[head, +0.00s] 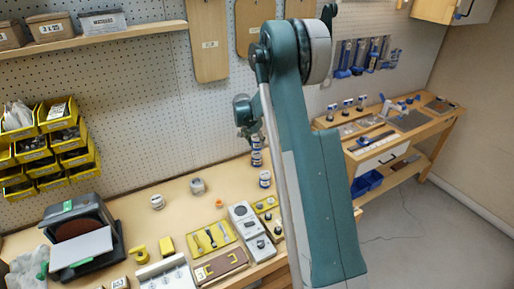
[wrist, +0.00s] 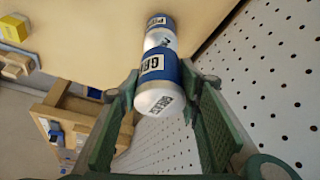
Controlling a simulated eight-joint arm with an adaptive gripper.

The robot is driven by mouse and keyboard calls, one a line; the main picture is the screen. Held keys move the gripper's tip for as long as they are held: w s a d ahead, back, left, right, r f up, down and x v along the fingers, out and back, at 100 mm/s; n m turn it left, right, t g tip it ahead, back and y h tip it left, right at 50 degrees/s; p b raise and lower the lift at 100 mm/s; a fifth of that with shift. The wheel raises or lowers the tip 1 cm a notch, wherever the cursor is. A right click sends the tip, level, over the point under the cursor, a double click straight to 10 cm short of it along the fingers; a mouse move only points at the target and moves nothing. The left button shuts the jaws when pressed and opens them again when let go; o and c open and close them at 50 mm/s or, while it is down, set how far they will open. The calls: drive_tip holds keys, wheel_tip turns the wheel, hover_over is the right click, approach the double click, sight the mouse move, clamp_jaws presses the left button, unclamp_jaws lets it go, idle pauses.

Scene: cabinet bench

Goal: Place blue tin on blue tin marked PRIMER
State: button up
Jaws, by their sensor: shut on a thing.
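A blue-banded tin (wrist: 158,68) with a white end sits between the fingers of my gripper (wrist: 160,84) in the wrist view, and the gripper is shut on it. Its label begins with "GR"; the rest is hard to read. Just beyond it, in line, is the blue tin marked PRIMER (wrist: 160,22), with only the start of its label showing.
Two other tins, one (head: 197,186) and one (head: 157,202), stand to the left. The pegboard wall (wrist: 275,75) is close beside my gripper. Bare bench lies left of the stack.

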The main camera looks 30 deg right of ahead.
sight(257, 146)
drive_tip(key=shift+f, duration=1.8)
drive_tip(key=shift+f, duration=0.15)
drive_tip(key=o, duration=1)
drive_tip(key=shift+v, duration=6.2)
